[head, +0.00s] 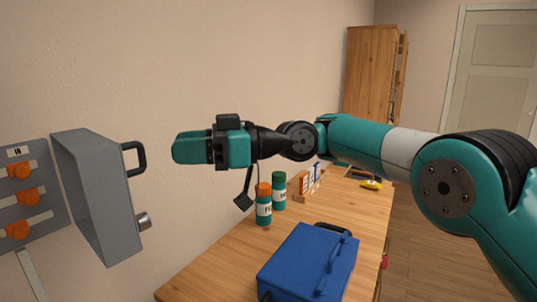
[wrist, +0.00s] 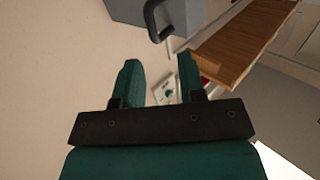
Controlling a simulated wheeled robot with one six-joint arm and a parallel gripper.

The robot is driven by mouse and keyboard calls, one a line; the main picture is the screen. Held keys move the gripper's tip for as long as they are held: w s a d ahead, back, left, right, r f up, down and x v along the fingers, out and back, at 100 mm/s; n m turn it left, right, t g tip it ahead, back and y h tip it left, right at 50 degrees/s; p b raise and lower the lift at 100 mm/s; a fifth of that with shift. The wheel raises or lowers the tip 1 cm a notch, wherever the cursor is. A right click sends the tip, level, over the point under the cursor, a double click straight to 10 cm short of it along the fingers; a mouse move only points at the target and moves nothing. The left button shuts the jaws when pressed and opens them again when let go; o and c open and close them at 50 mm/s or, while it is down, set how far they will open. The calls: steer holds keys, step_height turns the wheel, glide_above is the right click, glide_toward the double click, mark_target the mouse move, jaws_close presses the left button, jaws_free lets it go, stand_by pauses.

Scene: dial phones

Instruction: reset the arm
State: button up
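My gripper (head: 190,148) is at the end of my teal and black arm, which reaches in from the right and points left in the head view. It hangs in the air above the table's level, near the beige wall. In the wrist view my gripper (wrist: 159,66) has its two teal fingers apart, with nothing held between them. The head view shows the fingers side-on, so the gap is hidden there.
A grey metal box or door (head: 92,195) with a black handle stands left of my gripper. A panel (head: 48,205) with orange knobs is beside it. Below, the wooden table (head: 215,265) bears a blue case (head: 300,262), an orange-capped bottle (head: 264,208) and a green-capped bottle (head: 279,192).

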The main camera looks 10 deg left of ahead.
steer(key=d+f+m+t+h, duration=0.2)
steer(key=d+m+t+h, duration=0.5)
steer(key=d, duration=1.1)
steer(key=s+d+f+m+h, duration=0.2)
steer(key=s+d+f+m, duration=0.2)
steer(key=s+d, duration=0.4)
steer(key=s+d+f+m+t+h, duration=0.1)
steer(key=s+d+f+m, duration=0.4)
steer(key=d, duration=0.7)
steer(key=s+f+h, duration=0.1)
steer(key=s+f, duration=0.1)
steer(key=s, duration=0.2)
steer(key=shift+h, duration=0.4)
steer(key=shift+d, duration=0.1)
